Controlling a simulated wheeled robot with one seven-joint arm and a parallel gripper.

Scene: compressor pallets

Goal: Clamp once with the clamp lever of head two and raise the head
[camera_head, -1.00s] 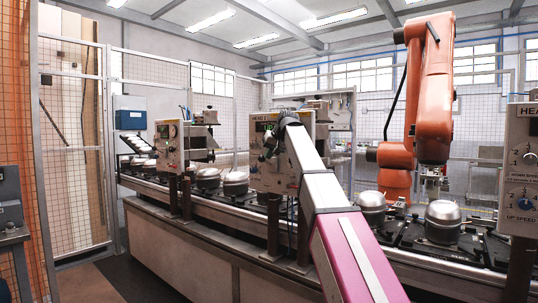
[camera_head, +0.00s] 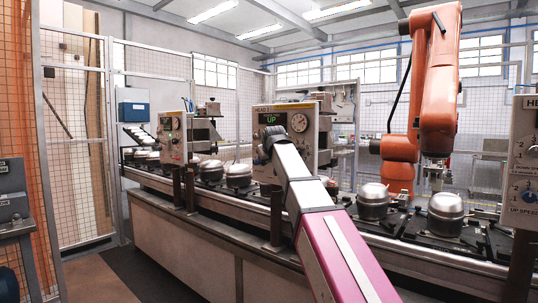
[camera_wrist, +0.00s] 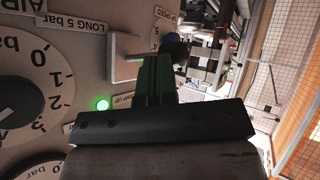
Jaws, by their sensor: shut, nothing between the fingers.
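The head panel (camera_head: 310,147) in the middle of the line has a lit display (camera_head: 271,118) that reads UP in green, with a round gauge beside it. My gripper (camera_head: 266,146) is at the left part of this panel and covers some of it. In the wrist view my gripper (camera_wrist: 156,68) is shut and empty, its fingers close to the panel face. A pale angled bar (camera_wrist: 124,62) stands out from the panel beside the fingertips; whether it is the clamp lever, and whether they touch, I cannot tell. A green lamp (camera_wrist: 102,104) is lit near a small label.
Another head panel (camera_head: 172,137) stands to the left and one (camera_head: 524,165) at the right edge. An orange robot arm (camera_head: 437,85) stands behind the conveyor, where metal compressors (camera_head: 446,213) sit on pallets. The left floor is clear.

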